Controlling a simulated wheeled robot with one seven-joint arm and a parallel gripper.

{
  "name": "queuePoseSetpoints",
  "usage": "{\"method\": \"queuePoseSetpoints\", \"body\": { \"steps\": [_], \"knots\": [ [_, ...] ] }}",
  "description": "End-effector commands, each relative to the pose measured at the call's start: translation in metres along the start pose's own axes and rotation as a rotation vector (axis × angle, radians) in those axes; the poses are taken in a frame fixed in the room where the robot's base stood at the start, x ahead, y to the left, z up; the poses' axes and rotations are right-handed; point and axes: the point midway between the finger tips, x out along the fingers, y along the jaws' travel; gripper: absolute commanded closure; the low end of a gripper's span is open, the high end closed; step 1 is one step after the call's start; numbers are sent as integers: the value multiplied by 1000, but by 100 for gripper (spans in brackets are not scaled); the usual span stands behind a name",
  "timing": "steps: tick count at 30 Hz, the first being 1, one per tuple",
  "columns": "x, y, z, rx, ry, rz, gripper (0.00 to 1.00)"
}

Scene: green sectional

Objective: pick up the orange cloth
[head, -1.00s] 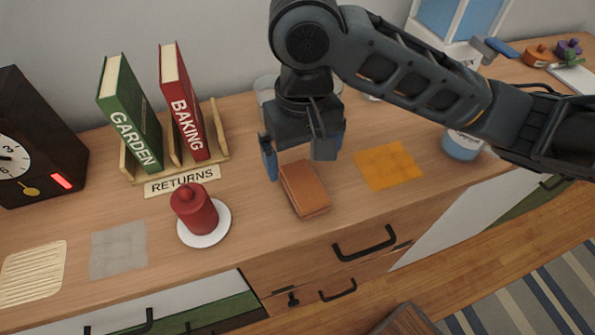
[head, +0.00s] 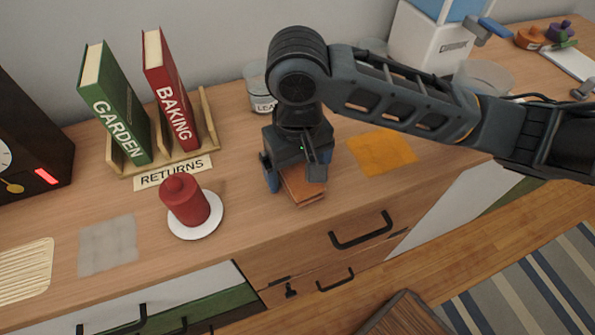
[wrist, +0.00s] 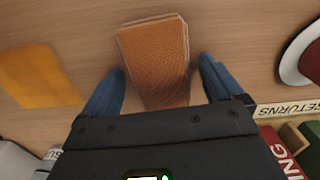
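The orange cloth (head: 383,152) lies flat on the wooden counter, right of my gripper (head: 293,180). It also shows at the left of the wrist view (wrist: 37,76), outside my fingers. My gripper points down, with its blue fingers spread on either side of a brown, textured, book-like block (head: 303,188). In the wrist view the block (wrist: 155,50) lies between the fingers, with gaps at both sides near the tips. My gripper hides part of the block in the head view.
A glass jar (head: 258,95) is behind my gripper. Counter between block and orange cloth is bare.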

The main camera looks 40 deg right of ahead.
Motion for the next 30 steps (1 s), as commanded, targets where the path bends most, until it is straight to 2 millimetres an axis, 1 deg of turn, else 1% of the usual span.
{"method": "queuePoseSetpoints", "body": {
  "steps": [1,2,16,17,26,30],
  "knots": [
    [0,0,0,0,0,0,12],
    [0,0,0,0,0,0,14],
    [0,0,0,0,0,0,59],
    [0,0,0,0,0,0,61],
    [0,0,0,0,-1,0,61],
    [-7,-1,0,0,0,-1,61]
  ]
}}
